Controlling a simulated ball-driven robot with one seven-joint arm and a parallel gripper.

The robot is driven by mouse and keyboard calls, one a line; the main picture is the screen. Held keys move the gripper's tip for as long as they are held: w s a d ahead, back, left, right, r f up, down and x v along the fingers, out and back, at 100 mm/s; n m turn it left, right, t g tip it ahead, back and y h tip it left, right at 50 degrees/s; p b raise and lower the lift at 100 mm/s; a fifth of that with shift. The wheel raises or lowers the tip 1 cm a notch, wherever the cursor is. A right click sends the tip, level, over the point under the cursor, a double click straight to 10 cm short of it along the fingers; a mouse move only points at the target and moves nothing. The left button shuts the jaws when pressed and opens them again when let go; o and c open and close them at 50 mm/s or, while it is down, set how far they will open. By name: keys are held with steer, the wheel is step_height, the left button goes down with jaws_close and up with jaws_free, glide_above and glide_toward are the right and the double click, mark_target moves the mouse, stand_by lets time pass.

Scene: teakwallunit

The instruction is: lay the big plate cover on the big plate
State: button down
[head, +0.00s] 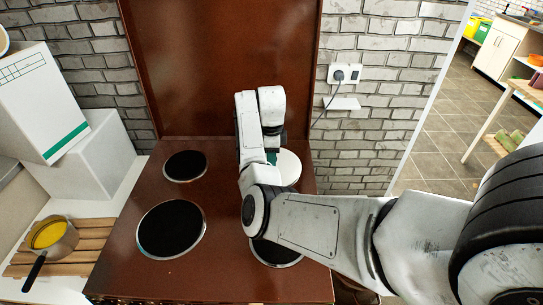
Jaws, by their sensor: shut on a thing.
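A round white thing (289,168) shows beside my wrist, over the back right of the brown stove top. It looks like the big plate cover, but my arm hides its left part. A small teal patch (271,157) shows at its upper left edge. My gripper (271,147) is at this edge, shut on the cover; its fingertips are mostly hidden by my wrist. I cannot make out the big plate as a separate thing, nor whether the cover touches anything below.
The brown stove top (137,255) has black burners at the back left (185,166) and front left (171,229). My arm partly hides the front right burner (276,253). A yellow-filled pan (50,236) stands on a wooden rack at left. A brown panel (220,65) rises behind.

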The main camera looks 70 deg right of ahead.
steer(key=shift+f, duration=0.2)
steer(key=c, duration=0.8)
jaws_free()
step_height(320, 180, up, 12)
steer(key=shift+r, duration=0.25)
